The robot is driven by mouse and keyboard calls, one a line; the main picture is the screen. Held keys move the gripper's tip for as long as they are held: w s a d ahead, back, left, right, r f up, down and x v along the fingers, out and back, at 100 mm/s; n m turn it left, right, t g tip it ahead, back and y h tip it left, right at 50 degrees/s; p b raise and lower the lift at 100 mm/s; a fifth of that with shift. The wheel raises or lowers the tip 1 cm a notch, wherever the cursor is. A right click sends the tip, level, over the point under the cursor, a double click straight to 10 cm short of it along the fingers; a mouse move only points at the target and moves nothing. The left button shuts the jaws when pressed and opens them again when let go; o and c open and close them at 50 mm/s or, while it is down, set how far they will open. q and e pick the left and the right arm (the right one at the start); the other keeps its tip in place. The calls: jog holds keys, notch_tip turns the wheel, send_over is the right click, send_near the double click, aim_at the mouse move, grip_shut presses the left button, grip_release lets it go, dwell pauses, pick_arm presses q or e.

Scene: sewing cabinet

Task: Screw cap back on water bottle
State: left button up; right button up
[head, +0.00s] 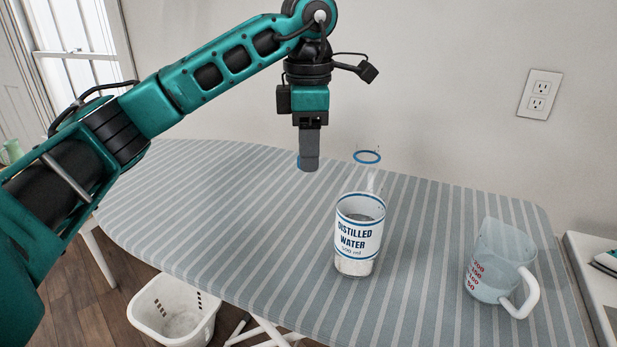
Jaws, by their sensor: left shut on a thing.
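The water bottle (358,240) stands upright on the ironing board, labelled "DISTILLED WATER 500 ml" in blue. Its upper part is see-through and hard to make out. A blue ring (367,157) shows above it, seemingly around the clear neck. My left gripper (309,165) points down, left of the ring and apart from the bottle. It is shut on a small blue thing (299,162), likely the cap, mostly hidden by the fingers. My right gripper is not in view.
The striped ironing board (225,215) is clear on its left side. A clear measuring jug (490,265) with a white handle stands at the right. A white basket (175,308) is on the floor. A wall with an outlet (540,94) lies behind the board.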

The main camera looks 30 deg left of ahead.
pick_arm(q)
notch_tip(320, 180, up, 7)
jog(key=shift+r+p, duration=0.1)
jog(key=shift+p, duration=1.05)
jog(key=shift+r, duration=0.7)
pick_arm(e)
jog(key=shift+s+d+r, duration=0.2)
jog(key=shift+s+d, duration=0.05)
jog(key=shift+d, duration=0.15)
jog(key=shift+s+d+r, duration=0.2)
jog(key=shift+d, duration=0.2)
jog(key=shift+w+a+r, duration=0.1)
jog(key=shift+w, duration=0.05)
